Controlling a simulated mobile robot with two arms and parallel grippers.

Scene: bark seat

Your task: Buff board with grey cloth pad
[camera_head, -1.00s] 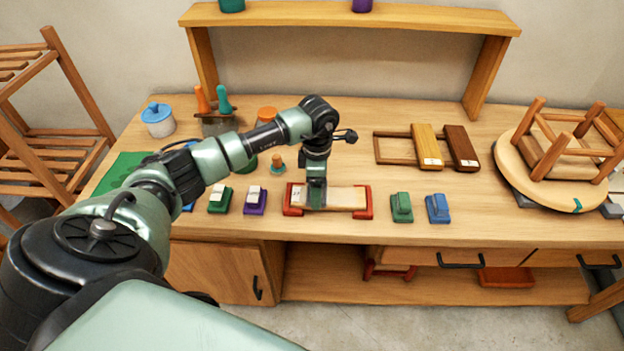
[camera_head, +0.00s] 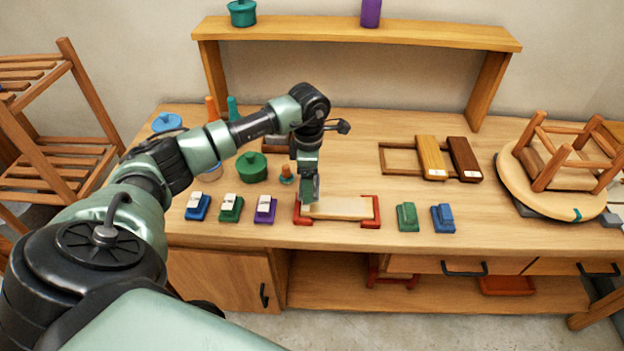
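A pale wooden board (camera_head: 345,208) lies flat in a red holder (camera_head: 376,211) near the front middle of the bench. My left gripper (camera_head: 308,198) points down over the board's left end. A greyish piece shows at the fingertips, low against the board. I cannot tell whether it is the grey cloth pad or part of the fingers, nor whether they are closed. No other grey cloth pad is clear to me. My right gripper is not in view.
Blue (camera_head: 198,207), green (camera_head: 231,208) and purple (camera_head: 265,209) blocks with pale tops stand left of the holder. Green (camera_head: 407,217) and blue (camera_head: 443,218) blocks stand right. An upturned stool (camera_head: 565,165) sits at far right. A shelf (camera_head: 360,32) spans the back.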

